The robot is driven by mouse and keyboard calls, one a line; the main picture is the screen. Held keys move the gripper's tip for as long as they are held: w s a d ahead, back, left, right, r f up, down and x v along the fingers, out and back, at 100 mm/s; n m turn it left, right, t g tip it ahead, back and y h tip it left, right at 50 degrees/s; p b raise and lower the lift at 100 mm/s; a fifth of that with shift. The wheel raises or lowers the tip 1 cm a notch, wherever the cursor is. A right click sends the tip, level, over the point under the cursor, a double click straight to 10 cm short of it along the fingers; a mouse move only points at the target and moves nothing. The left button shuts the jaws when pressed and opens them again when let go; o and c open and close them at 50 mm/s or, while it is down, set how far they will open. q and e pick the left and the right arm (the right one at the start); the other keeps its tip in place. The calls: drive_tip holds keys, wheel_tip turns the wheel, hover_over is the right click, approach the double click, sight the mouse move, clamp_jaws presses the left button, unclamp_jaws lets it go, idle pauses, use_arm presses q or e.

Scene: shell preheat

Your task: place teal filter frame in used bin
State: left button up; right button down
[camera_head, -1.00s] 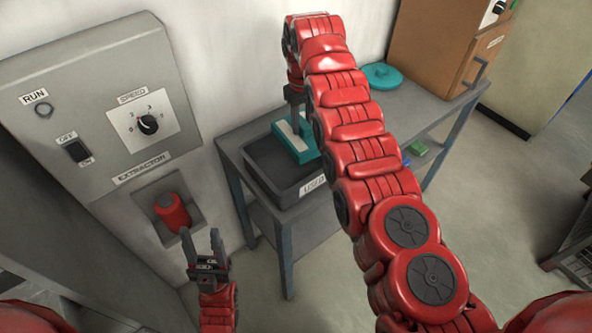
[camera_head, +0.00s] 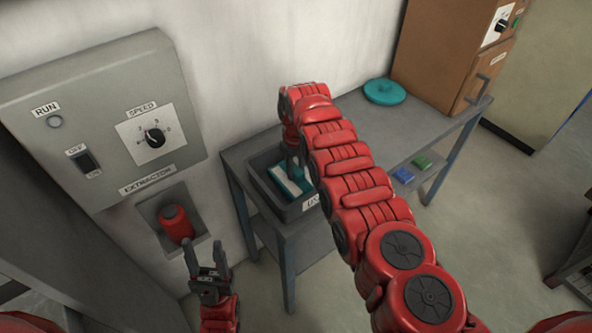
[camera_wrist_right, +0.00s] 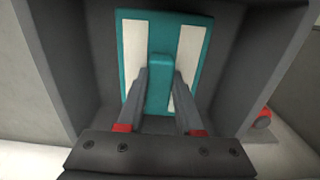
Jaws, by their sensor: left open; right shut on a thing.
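The teal filter frame (camera_head: 287,183) with white panels is inside the dark grey used bin (camera_head: 310,202), whose label is partly covered by my right arm. My right gripper (camera_head: 296,163) reaches down into the bin. In the right wrist view my right gripper (camera_wrist_right: 159,92) is shut on the upright teal tab of the filter frame (camera_wrist_right: 133,50). Bin walls (camera_wrist_right: 45,60) surround the frame there; whether it touches the floor of the bin I cannot tell. My left gripper (camera_head: 206,262) is open and empty, below the extractor panel.
The bin stands on a grey table (camera_head: 433,113). A teal round lid (camera_head: 384,91) and a brown cabinet (camera_head: 440,50) are to its right. Blue (camera_head: 403,175) and green (camera_head: 422,162) items lie on the lower shelf. The extractor panel (camera_head: 100,115) with a red knob (camera_head: 175,222) is left.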

sight(296, 169)
drive_tip(key=shift+r, duration=0.1)
drive_tip(key=c, duration=0.6)
unclamp_jaws()
drive_tip(key=shift+r, duration=0.2)
wheel_tip(296, 169, up, 3)
drive_tip(key=shift+w+f+p, duration=0.1)
drive_tip(key=shift+f+p, duration=0.1)
drive_tip(key=shift+p, duration=0.7)
wheel_tip(296, 169, up, 7)
drive_tip(key=shift+f+b, duration=0.1)
drive_tip(key=shift+b, duration=1.1)
drive_tip(key=shift+r, duration=1.15)
